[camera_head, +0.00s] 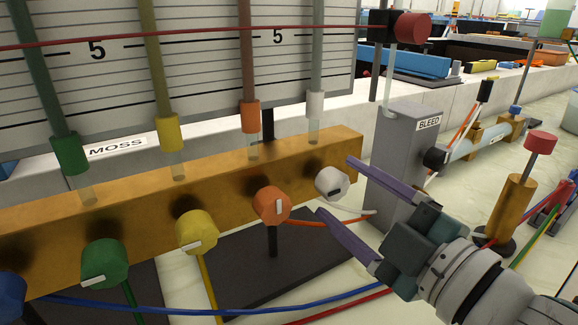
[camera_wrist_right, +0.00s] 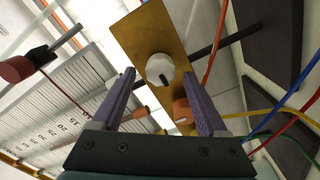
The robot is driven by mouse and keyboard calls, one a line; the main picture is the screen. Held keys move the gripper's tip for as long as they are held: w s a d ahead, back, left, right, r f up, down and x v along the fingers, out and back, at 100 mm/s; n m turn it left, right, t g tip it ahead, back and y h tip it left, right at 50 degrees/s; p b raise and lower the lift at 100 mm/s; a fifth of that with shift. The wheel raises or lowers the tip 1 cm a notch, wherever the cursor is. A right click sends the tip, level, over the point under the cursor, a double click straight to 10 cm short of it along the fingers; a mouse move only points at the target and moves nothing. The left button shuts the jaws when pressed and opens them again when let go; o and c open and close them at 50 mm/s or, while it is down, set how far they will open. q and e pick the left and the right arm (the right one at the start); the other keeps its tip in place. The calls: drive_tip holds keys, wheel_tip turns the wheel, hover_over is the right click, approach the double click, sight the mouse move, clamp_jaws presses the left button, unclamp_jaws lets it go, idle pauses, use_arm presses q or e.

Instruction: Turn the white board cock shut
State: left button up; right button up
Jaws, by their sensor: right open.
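The white board cock (camera_head: 332,183) is a white faceted knob at the right end of the brass bar (camera_head: 135,215). Its dark mark lies nearly level in the head view. My right gripper (camera_head: 337,187) is open, its two purple fingers reaching toward the knob from the right. In the right wrist view the white knob (camera_wrist_right: 160,69) shows between and beyond the fingertips of the gripper (camera_wrist_right: 158,74). I cannot tell whether either finger touches it. My left gripper is not in view.
The orange cock (camera_head: 272,204) sits close left of the white one, its mark nearly upright. Yellow (camera_head: 197,231), green (camera_head: 105,263) and blue cocks follow leftward. The grey BLEED block (camera_head: 402,155) stands close right. Coloured hoses run below the bar.

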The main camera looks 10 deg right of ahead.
drive_tip(key=shift+x, duration=1.45)
drive_tip(key=shift+c, duration=0.3)
clamp_jaws()
